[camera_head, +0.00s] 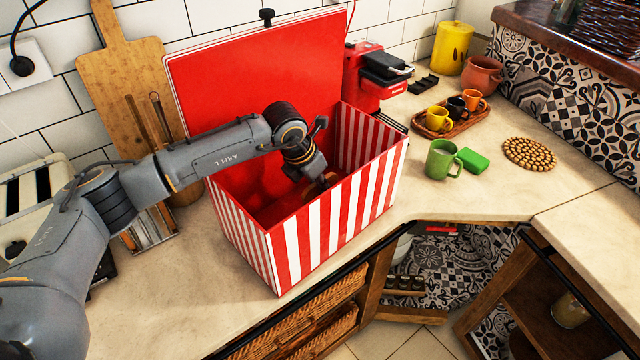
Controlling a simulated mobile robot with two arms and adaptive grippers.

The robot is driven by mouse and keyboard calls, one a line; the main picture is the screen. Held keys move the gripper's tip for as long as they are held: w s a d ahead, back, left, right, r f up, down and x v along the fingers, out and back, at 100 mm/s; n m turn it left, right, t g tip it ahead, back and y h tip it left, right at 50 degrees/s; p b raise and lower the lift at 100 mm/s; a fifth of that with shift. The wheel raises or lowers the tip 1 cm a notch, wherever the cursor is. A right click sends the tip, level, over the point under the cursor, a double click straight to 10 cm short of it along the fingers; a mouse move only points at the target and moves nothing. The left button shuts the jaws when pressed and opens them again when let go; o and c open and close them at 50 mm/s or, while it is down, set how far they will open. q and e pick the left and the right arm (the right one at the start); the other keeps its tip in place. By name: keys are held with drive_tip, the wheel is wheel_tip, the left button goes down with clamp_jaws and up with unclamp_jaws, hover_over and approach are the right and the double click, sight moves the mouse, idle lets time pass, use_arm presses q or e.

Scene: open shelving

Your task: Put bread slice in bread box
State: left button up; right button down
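The bread box (318,222) is a large red-and-white striped box on the counter. Its red lid (255,75) stands open at the back. My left arm reaches in from the left over the box's left side. My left gripper (316,184) points down inside the box, below the rim level. A small brown piece (329,180) shows at its fingertips, perhaps the bread slice. It is mostly hidden, and I cannot tell whether the fingers hold it or whether it touches the box floor. My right gripper is not in view.
A white toaster (30,190) stands at the left, partly behind my arm. Wooden boards (125,70) lean on the wall. Right of the box are a green mug (441,160), a green sponge (473,160), a cup tray (450,125) and a round trivet (529,154). The front counter is clear.

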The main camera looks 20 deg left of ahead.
use_arm(q)
drive_tip(key=shift+o, duration=1.4)
drive_tip(key=shift+r, duration=0.15)
drive_tip(key=b+v, duration=0.2)
drive_tip(key=v, duration=0.9)
drive_tip(key=shift+s+r, duration=0.15)
drive_tip(key=shift+r, duration=0.35)
